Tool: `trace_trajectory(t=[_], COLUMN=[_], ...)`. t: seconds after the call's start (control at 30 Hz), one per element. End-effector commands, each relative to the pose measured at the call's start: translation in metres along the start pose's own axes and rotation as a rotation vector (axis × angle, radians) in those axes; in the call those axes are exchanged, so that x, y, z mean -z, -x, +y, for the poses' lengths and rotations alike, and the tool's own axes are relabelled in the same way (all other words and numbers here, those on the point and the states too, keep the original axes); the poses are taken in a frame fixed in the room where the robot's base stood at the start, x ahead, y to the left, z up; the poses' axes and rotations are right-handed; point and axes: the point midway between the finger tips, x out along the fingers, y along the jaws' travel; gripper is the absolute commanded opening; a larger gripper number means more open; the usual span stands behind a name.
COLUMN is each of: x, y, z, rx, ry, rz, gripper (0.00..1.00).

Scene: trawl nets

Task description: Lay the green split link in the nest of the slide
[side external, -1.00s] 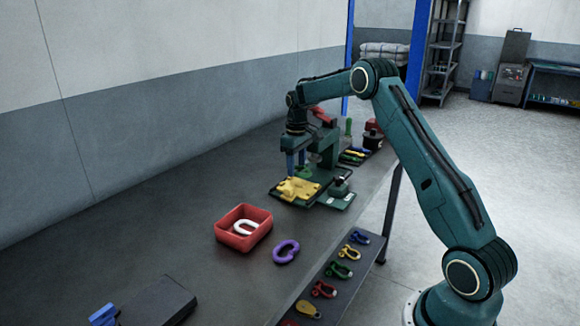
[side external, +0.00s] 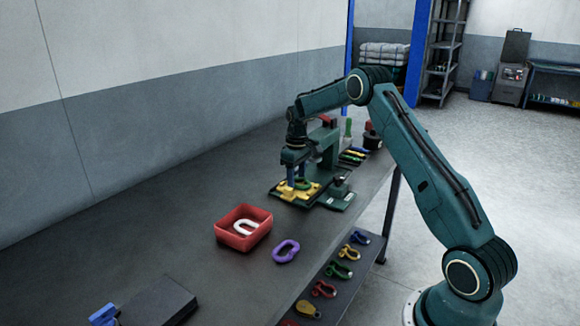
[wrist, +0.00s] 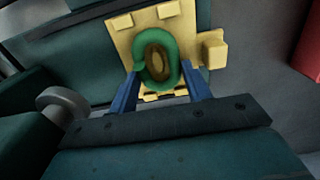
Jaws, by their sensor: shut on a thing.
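My gripper (side external: 298,181) has blue fingers and is shut on the green split link (wrist: 140,70), an oval ring. The yellow slide (wrist: 120,42) lies directly below the link in the wrist view, and the link's opening shows a darker recess of it. In the side view the green link (side external: 304,184) shows at the fingertips, over the yellow slide (side external: 284,192). I cannot tell whether the link touches the nest or hangs just above it.
The green press (side external: 327,150) stands right behind my gripper. A red tray (side external: 232,238) with a white link (side external: 245,227) and a purple link (side external: 286,251) lie nearer on the dark bench. A dark box (side external: 160,303) is at the front left. The bench's left side is clear.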

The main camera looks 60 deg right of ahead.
Motion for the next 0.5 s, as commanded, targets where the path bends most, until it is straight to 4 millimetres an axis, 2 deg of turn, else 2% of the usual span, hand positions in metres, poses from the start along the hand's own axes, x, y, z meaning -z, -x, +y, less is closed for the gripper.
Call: trace_trajectory(t=[0.13,0.17,0.23,0.5], x=[0.0001,-0.0001,-0.0001,-0.0001], y=[-0.0029,-0.0031,-0.003,-0.0028], z=[0.0001,0.0,-0.0001,0.0], rx=[0.0,0.0,0.0,0.0], ry=[0.0,0.0,0.0,0.0], rz=[0.0,-0.001,-0.001,-0.001], gripper=[0.14,0.54,0.68,0.7])
